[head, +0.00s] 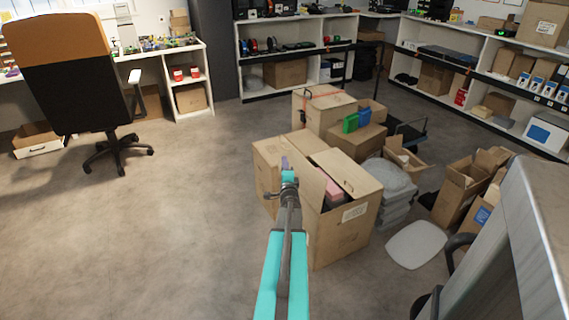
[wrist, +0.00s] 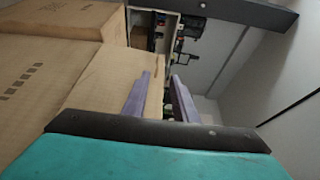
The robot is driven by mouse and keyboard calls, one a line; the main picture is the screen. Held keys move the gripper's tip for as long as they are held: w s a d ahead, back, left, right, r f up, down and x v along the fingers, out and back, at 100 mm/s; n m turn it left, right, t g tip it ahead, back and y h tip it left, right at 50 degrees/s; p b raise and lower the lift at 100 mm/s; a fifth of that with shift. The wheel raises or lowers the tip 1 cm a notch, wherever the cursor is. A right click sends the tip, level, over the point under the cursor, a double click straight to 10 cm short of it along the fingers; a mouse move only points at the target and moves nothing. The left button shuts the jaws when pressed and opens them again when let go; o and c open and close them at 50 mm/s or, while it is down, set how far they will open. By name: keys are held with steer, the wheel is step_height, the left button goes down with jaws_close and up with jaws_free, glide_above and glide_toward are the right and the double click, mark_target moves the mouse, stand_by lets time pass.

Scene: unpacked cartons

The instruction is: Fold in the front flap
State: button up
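The nearest brown carton (head: 345,228) stands on the floor at centre, its top partly open. A raised cardboard flap (head: 326,186) stands at its left side, and another flap (head: 346,170) slopes across the back right. Something pink (head: 333,193) shows inside between them. My gripper (head: 287,165) is over the left side of the carton, in front of a second carton behind. In the wrist view, the two purple fingers (wrist: 160,98) are apart. Cardboard (wrist: 98,85) fills the left and reaches behind the fingers. I cannot tell whether they touch it.
A closed carton (head: 322,108) and a carton with green and blue items (head: 356,141) stand behind. An office chair (head: 65,75) is at the left. The floor (head: 170,210) on the left is clear.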

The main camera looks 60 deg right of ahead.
steer(key=shift+s+a, duration=0.25)
steer(key=shift+a, duration=0.15)
